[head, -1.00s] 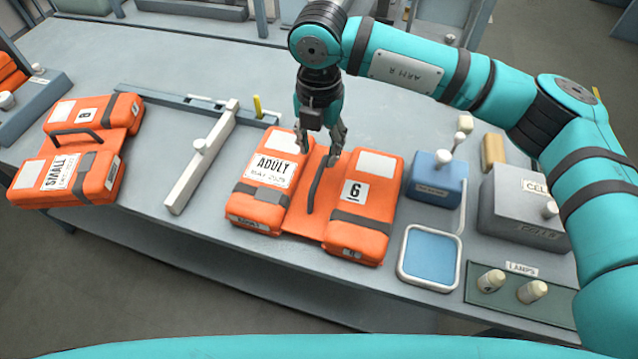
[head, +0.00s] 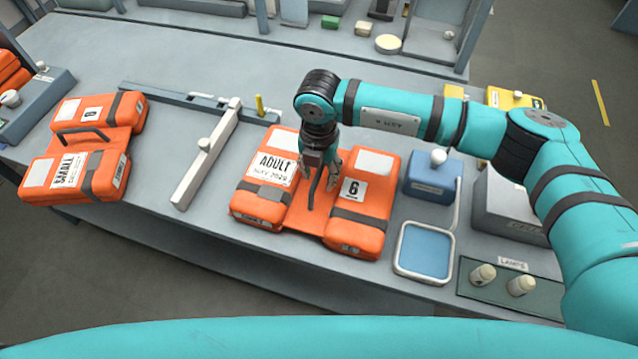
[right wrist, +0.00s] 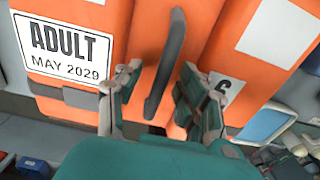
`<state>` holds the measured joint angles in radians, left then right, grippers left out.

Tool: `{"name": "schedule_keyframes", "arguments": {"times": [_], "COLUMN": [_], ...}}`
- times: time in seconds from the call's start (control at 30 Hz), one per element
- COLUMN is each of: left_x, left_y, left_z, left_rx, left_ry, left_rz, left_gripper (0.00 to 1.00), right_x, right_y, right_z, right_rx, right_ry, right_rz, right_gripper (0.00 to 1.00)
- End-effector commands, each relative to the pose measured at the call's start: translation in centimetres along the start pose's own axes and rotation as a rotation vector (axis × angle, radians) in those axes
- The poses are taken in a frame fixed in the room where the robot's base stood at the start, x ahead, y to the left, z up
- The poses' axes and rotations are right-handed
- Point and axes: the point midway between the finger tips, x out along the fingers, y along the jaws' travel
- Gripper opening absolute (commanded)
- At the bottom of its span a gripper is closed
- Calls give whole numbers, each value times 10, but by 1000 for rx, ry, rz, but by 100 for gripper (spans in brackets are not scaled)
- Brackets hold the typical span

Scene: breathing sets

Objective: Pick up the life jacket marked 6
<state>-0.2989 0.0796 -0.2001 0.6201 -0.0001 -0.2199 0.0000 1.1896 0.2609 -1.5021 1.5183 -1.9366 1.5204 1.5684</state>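The life jacket marked 6 (head: 356,237) is orange and lies flat on the grey bench, with an ADULT MAY 2029 label (head: 268,167) on its left half and a 6 label (head: 352,188) on its right half. A dark carry handle (head: 312,190) runs along its middle. My right gripper (head: 322,183) is low over the jacket at the handle. In the right wrist view the handle (right wrist: 166,65) stands between the two open fingers (right wrist: 160,95), with a gap on each side. The 6 label there is partly hidden by a finger. My left gripper is out of view.
Another orange jacket, labelled SMALL (head: 88,150), lies at the left beyond a pale bar with a knob (head: 207,150). At the right stand a blue box (head: 432,180), a blue tray (head: 400,250), a grey box (head: 500,210) and a lamps panel (head: 505,288).

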Motion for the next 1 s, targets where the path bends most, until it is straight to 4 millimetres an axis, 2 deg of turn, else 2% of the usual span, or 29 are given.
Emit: {"name": "schedule_keyframes", "arguments": {"times": [0.03, 0.3, 1.0], "left_x": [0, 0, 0], "left_y": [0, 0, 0], "left_z": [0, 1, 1], "left_rx": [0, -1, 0], "left_ry": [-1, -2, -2], "left_rz": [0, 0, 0], "left_gripper": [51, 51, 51], "right_x": [0, -1, -3], "right_y": [0, 0, 1], "right_z": [0, 0, 1], "right_rx": [0, 0, 0], "right_ry": [0, 0, -2], "right_rz": [0, 1, 4], "right_gripper": [33, 0, 0]}}
